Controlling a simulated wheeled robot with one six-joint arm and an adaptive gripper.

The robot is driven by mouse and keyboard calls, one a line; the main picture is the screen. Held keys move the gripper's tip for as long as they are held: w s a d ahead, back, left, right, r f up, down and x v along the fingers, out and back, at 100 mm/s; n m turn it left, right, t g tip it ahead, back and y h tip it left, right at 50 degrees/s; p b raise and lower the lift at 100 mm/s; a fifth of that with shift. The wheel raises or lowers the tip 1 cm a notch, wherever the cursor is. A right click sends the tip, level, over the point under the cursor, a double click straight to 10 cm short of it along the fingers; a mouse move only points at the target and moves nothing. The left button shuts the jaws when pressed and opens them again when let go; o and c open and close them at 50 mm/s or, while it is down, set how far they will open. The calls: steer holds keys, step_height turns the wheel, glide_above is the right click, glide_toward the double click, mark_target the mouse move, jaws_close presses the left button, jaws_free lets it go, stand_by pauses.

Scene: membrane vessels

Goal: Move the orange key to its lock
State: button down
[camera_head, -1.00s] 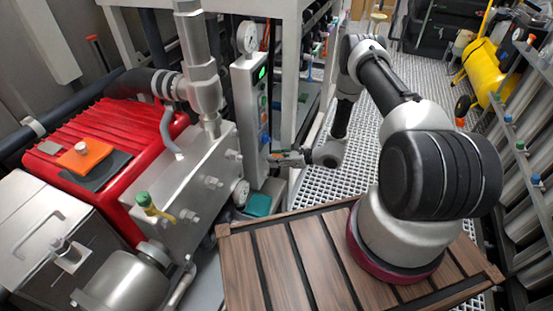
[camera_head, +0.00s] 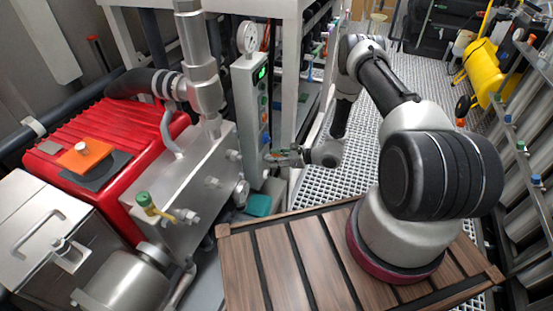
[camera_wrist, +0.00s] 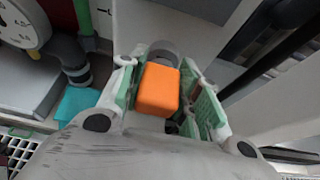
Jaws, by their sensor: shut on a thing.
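The orange key (camera_wrist: 158,90) is a rounded orange block between the green-padded fingers of my gripper (camera_wrist: 166,92) in the wrist view. My gripper is shut on it. A grey rounded part (camera_wrist: 163,50) shows just beyond the key; I cannot tell whether they touch. In the head view my gripper (camera_head: 284,157) is beside the lower part of a grey upright control panel (camera_head: 247,115) with coloured buttons and a green display. The key is too small to make out there. I cannot identify its lock for certain.
A red ribbed housing (camera_head: 70,195) at left carries an orange plate (camera_head: 84,156) with a pale knob. A metal block with fittings (camera_head: 190,180) stands left of the panel. A teal block (camera_head: 258,205) lies below my gripper. Grated floor (camera_head: 345,180) lies right of it.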

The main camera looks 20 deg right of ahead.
steer(key=shift+w+a, duration=0.2)
steer(key=shift+a, duration=0.1)
steer(key=c, duration=0.9)
jaws_free()
steer(key=shift+c, duration=0.2)
steer(key=v, duration=1.2)
steer(key=shift+s+f, duration=0.1)
steer(key=shift+f, duration=0.05)
